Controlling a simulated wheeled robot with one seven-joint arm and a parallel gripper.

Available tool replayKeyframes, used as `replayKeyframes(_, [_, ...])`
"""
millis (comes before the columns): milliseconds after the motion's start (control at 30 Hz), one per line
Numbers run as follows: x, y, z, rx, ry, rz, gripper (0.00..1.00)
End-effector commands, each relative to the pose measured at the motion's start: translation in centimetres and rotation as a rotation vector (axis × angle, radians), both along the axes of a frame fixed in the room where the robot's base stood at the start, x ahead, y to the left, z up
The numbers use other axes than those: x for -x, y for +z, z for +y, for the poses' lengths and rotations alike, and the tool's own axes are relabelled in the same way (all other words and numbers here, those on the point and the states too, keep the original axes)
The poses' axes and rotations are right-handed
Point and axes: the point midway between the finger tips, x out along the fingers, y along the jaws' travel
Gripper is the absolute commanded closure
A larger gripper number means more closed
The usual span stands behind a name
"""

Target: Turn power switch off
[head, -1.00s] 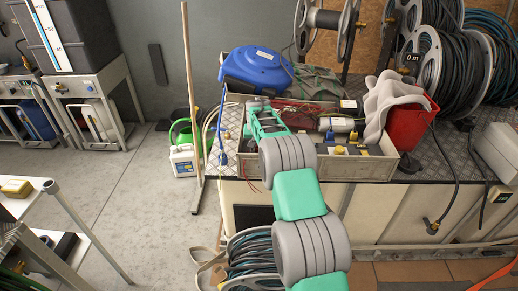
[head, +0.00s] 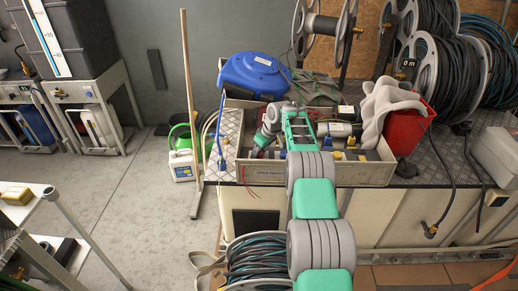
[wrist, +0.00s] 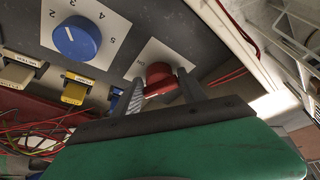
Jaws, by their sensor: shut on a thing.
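The power switch appears to be a red rotary knob (wrist: 158,73) on a pale square label on a dark panel, in the wrist view. Part of the word "ON" shows at the label's left. My gripper (wrist: 161,84) has one finger on each side of the red knob and is shut on it. The knob's lower side is partly hidden by the fingers. In the head view my gripper (head: 257,151) points down into the left part of a grey open crate (head: 345,174) on the bench. The red knob is too small to make out surely there.
A blue numbered dial (wrist: 77,38) sits left of the red knob. Yellow and grey plugs and thin red wires lie near it. A blue hose reel (head: 255,73) stands behind the crate. A red bucket (head: 404,127) stands at its right.

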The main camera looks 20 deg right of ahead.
Motion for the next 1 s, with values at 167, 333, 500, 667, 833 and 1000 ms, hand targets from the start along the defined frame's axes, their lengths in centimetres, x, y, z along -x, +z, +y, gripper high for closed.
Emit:
replayKeyframes(167, [-0.27,0.86,-0.18,0.001,0.076,-0.004,0.92])
replayKeyframes(333, [-0.45,1.02,-0.25,0.001,0.133,-0.007,0.92])
replayKeyframes(500, [-0.3,0.73,-0.28,0.003,0.17,-0.008,0.92])
replayKeyframes(667, [-0.12,0.46,-0.3,0.006,0.188,-0.008,0.92])
replayKeyframes(833, [-0.02,0.29,-0.34,0.007,0.195,-0.007,0.92])
replayKeyframes(1000, [0.03,0.2,-0.37,0.006,0.196,-0.006,0.92])
